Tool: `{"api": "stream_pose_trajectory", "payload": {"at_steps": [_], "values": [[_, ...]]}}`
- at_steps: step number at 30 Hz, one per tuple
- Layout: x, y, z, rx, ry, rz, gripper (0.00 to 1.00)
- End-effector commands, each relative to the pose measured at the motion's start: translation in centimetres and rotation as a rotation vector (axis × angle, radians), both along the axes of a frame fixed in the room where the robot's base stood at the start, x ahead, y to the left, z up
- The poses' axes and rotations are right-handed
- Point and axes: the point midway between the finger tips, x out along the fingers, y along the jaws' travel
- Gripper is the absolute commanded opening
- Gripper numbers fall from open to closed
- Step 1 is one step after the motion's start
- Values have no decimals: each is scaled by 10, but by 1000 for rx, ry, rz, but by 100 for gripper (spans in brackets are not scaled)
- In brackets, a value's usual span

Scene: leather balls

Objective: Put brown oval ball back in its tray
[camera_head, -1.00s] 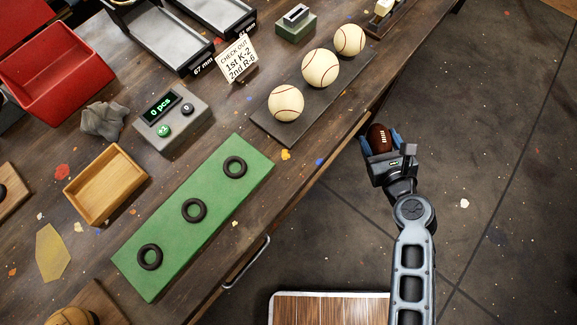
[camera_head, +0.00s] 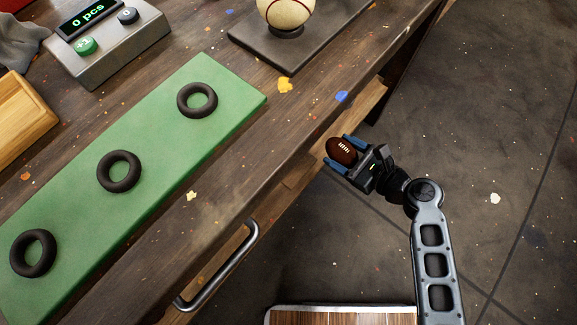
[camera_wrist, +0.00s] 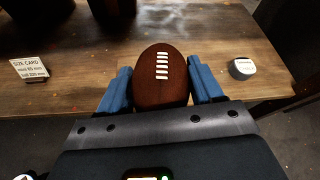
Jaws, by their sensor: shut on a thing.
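The brown oval ball (camera_head: 341,151) has white laces and sits between the blue fingers of my gripper (camera_head: 345,152). My gripper is shut on it and holds it just off the bench's front edge, over the floor side. In the wrist view the ball (camera_wrist: 160,82) points away from me, with a finger on each side. A green board (camera_head: 150,150) with three black rings lies on the bench, left of my gripper. A light wooden tray (camera_head: 22,125) is partly in view at the far left. I cannot tell which holder belongs to the brown ball.
A dark board (camera_head: 270,50) with a cream ball (camera_head: 287,10) on a ring lies at the back. A counter box (camera_head: 110,45) stands back left. A drawer handle (camera_head: 225,265) juts from the bench front. The wrist view shows a size card (camera_wrist: 30,69) and a small round item (camera_wrist: 242,69).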

Motion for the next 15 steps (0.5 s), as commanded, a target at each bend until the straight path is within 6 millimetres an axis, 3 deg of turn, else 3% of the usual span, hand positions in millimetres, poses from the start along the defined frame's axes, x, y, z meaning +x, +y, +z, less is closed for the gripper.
{"api": "stream_pose_trajectory", "payload": {"at_steps": [1,3,11,15], "values": [[0,7,-17,-1,-2,32,27],[0,13,-24,-2,-2,67,27],[0,27,-35,-3,0,136,27],[8,43,-47,-3,-1,143,27]]}}
